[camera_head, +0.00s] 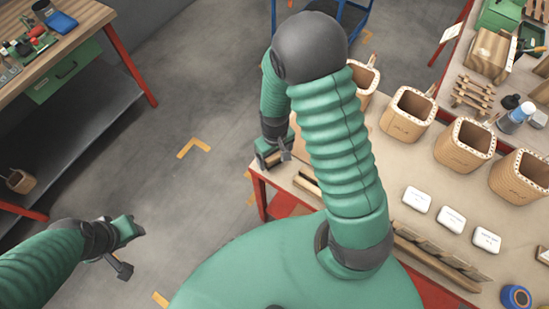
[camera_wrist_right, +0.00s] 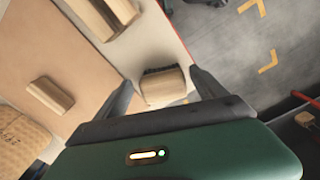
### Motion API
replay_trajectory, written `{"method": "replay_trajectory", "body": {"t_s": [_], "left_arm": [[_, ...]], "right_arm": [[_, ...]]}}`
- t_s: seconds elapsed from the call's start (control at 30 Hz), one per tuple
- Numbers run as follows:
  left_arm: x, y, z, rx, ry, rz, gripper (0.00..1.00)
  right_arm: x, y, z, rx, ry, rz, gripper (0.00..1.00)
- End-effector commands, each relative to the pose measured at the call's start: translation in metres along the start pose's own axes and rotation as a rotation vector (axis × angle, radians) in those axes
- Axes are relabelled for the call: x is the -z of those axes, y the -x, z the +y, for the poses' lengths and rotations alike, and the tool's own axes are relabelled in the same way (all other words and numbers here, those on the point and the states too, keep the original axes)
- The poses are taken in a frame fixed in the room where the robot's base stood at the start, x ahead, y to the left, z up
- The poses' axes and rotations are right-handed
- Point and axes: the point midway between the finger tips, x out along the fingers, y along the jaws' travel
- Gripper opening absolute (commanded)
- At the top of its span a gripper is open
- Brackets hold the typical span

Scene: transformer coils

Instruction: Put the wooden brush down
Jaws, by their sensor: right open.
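The wooden brush (camera_wrist_right: 163,88), a small pale wood block with dark bristles along one edge, lies at the table's corner in the right wrist view. My right gripper (camera_wrist_right: 163,92) is open, with one finger on each side of the brush and visible space beside it. In the head view my right gripper (camera_head: 274,156) is over the near left corner of the table, and it partly hides the brush. My left gripper (camera_head: 127,246) is over the floor at the lower left, away from the table; its jaw opening is unclear.
Wooden blocks (camera_wrist_right: 50,93) lie near the brush on the table (camera_head: 390,165). Several square wooden coils (camera_head: 408,113) stand along the table, with white labelled boxes (camera_head: 452,219) in front. A workbench (camera_head: 65,45) stands at the left, with open floor between.

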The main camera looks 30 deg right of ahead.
Motion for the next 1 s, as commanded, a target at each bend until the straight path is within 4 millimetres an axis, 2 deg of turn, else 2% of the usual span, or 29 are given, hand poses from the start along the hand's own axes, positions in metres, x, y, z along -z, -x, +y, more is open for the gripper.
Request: {"method": "replay_trajectory", "body": {"t_s": [0.03, 0.2, 0.3, 0.43, 0.63, 0.77, 1.0], "left_arm": [[0.000, 0.002, 0.000, 0.000, 0.000, 0.000, 0.36], [0.001, 0.005, 0.000, 0.000, 0.000, 0.000, 0.36], [0.001, 0.006, 0.000, 0.000, 0.000, 0.000, 0.36], [0.002, 0.007, 0.000, 0.000, 0.000, 0.000, 0.36], [0.002, 0.007, 0.000, 0.000, 0.000, 0.000, 0.36], [0.002, 0.006, 0.000, 0.000, 0.000, 0.000, 0.36], [0.002, 0.007, 0.000, 0.000, 0.000, 0.000, 0.36]], "right_arm": [[0.002, 0.015, 0.000, -0.001, 0.001, 0.007, 0.81], [0.001, 0.060, 0.000, -0.001, 0.001, 0.006, 0.81], [0.001, 0.080, -0.001, 0.000, 0.002, 0.003, 0.81], [0.001, 0.095, -0.001, 0.000, 0.001, 0.004, 0.81], [-0.024, 0.131, -0.032, 0.000, 0.001, 0.157, 0.81], [-0.037, 0.142, -0.045, 0.000, 0.003, 0.230, 0.81], [-0.037, 0.141, -0.045, 0.000, 0.000, 0.233, 0.81]]}}
